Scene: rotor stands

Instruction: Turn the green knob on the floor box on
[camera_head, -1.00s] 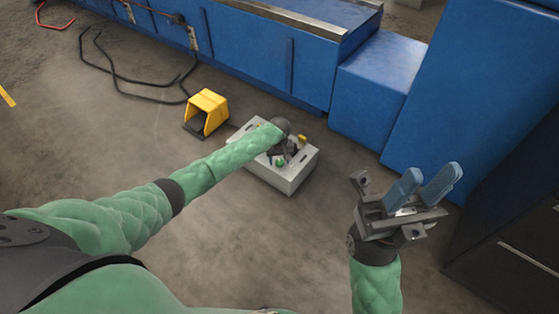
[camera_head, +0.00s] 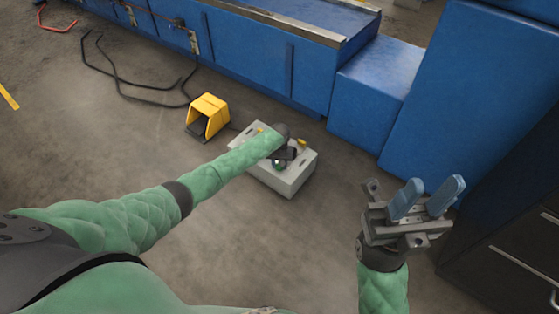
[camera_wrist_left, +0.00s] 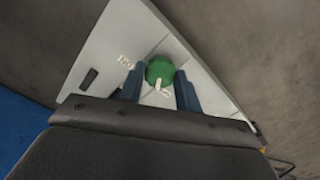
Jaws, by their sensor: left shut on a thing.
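The floor box (camera_head: 292,181) is a light grey box on the concrete floor, with yellow parts on its top. My left gripper (camera_head: 281,160) is over its top and partly hides it. In the left wrist view the green knob (camera_wrist_left: 160,69) with a white pointer mark sits between the two blue fingers of my left gripper (camera_wrist_left: 160,84), which is shut on it. White lettering on the box top (camera_wrist_left: 100,52) shows beside the knob. My right gripper (camera_head: 427,198) is open and empty, held up at the right, away from the box.
A yellow foot pedal housing (camera_head: 209,112) stands just left of the box. Black cables (camera_head: 120,78) lie on the floor behind it. A blue machine base (camera_head: 265,50) and blue blocks (camera_head: 372,88) stand behind. A dark cabinet (camera_head: 510,240) is at the right.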

